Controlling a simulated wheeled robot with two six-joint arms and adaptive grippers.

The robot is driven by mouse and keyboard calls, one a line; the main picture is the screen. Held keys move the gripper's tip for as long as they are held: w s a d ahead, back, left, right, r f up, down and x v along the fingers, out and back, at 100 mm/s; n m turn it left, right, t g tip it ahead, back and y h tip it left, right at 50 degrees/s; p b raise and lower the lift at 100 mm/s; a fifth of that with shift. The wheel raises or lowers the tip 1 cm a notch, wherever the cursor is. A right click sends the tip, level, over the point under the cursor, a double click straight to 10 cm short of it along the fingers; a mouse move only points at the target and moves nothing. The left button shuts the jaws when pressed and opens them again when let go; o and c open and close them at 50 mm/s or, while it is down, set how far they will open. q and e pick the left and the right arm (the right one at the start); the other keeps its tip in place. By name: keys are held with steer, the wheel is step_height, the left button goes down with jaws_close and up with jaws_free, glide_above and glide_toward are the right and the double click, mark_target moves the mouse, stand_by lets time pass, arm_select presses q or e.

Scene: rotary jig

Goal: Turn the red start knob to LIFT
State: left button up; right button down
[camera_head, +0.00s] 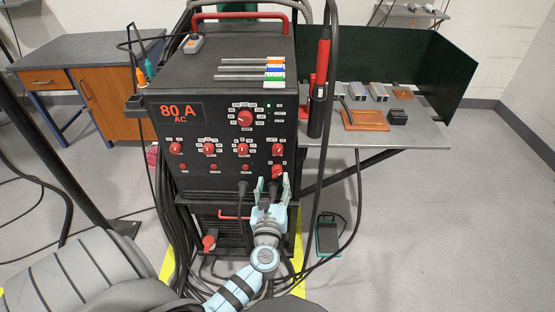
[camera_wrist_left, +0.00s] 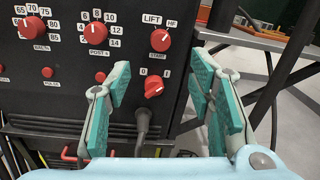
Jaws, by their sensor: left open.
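The red start knob (camera_wrist_left: 160,40) is on the black welding machine's front panel, between the LIFT and HF labels and above the word START. Its white mark seems to lean toward HF, but it is small. In the head view the start knob (camera_head: 277,153) is at the right side of the panel. My left gripper (camera_wrist_left: 158,85) is open and empty, its teal-padded fingers apart. The red 0/I switch (camera_wrist_left: 153,87) shows between the fingers, below the start knob. In the head view my left gripper (camera_head: 270,184) is in front of the lower right panel. My right gripper is not in view.
Other red knobs (camera_head: 245,118) sit to the left on the panel. A cable plug (camera_wrist_left: 142,120) sticks out below the switch. A grey side table (camera_head: 420,133) with metal parts stands to the right. A torch (camera_head: 322,70) with hanging cables is beside the machine.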

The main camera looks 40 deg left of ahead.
mark_target(277, 152)
arm_select(q)
steer(key=b+x, duration=0.1)
steer(key=x, duration=1.1)
steer(key=shift+w+a+f+b, duration=0.1)
steer(key=shift+w+a+b, duration=0.1)
steer(key=shift+b, duration=0.2)
steer(key=shift+d, duration=0.1)
steer(key=shift+c, duration=0.5)
jaws_close()
